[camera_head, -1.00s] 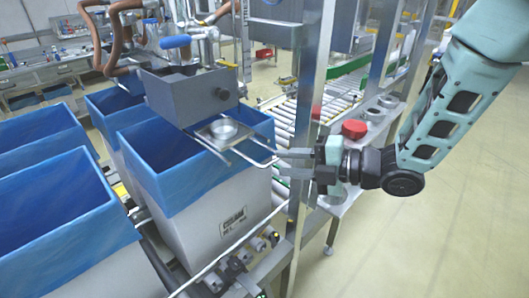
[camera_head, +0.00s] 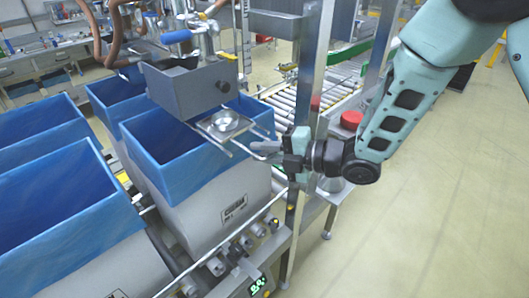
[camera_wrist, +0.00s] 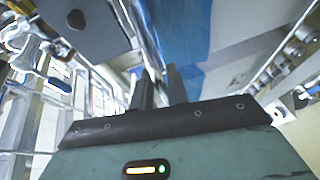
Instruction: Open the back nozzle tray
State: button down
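The back nozzle tray (camera_head: 224,125) is a metal plate with a round cup, on a wire frame under the grey nozzle box (camera_head: 190,85). It juts out over the back blue-lined box (camera_head: 190,185). The frame's wire handle (camera_head: 262,136) reaches toward my gripper (camera_head: 265,151). My fingers are close together at the handle's outer end, and look shut on it. In the wrist view, the two dark fingers of my gripper (camera_wrist: 160,85) have a narrow gap with a metal bar running to it. The exact contact is hidden.
A steel post (camera_head: 312,100) stands just behind my gripper. A red button (camera_head: 351,119) is beside my wrist. More blue-lined boxes (camera_head: 60,200) stand at left. A roller conveyor (camera_head: 300,98) runs behind. The floor at right (camera_head: 430,200) is free.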

jog(key=shift+s+d+f+b, duration=0.2)
jog(key=shift+d+f+b, duration=0.15)
jog(key=shift+f, duration=0.2)
jog(key=shift+s+d+b, duration=0.8)
jog(key=shift+d+b, duration=0.05)
jog(key=shift+b, duration=0.2)
jog(key=c, duration=1.5)
grip_release()
jog(key=shift+c, duration=0.2)
jog(key=shift+w+a+r, duration=0.15)
jog(key=shift+r, duration=0.15)
jog(key=b+v, duration=0.6)
jog(key=v, duration=1.1)
jog(key=shift+d+r, duration=0.2)
jog(key=shift+d, duration=0.05)
